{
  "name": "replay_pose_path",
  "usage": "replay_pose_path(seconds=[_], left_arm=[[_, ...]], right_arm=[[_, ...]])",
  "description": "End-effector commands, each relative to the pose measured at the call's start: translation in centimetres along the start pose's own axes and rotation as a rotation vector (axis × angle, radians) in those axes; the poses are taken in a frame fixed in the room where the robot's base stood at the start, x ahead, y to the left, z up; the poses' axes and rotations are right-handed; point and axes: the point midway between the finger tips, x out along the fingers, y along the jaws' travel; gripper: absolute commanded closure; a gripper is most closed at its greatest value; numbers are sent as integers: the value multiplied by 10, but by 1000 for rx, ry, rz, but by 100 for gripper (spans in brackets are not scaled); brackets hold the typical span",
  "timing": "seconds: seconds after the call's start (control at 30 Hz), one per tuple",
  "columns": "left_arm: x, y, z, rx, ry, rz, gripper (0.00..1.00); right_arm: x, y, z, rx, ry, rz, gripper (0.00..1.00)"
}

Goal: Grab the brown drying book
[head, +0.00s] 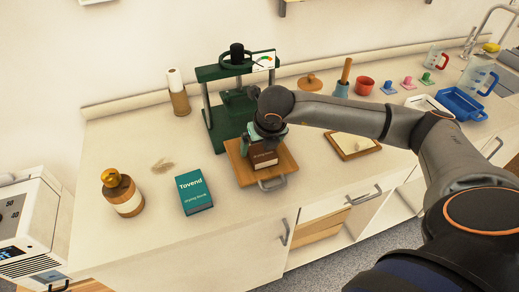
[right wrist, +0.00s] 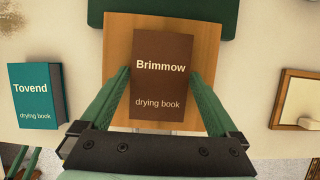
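The brown drying book, labelled "Brimmow" (right wrist: 161,85), lies on a wooden board. In the head view its lower part (head: 264,161) shows below my right gripper (head: 267,140), which hides the rest. In the right wrist view my right gripper (right wrist: 160,75) is open, with one green finger along each long side of the book. A thin gap seems to show between the fingertips and the book; I cannot tell whether they touch it. My left gripper is not in view.
The wooden board (head: 284,163) has a metal handle in front and sits before a green press (head: 218,112). A teal "Tovend" drying book (head: 194,192) lies to the left, beside a bottle (head: 123,194). A framed tray (head: 353,145) lies to the right.

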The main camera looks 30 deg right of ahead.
Motion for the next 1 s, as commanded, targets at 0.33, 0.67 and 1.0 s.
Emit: replay_pose_path(seconds=[0.33,0.67,1.0], left_arm=[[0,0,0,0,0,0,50],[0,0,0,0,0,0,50],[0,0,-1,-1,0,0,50]], right_arm=[[0,0,0,0,0,0,45],[0,0,0,0,0,0,82],[-1,0,1,0,-2,0,91]])
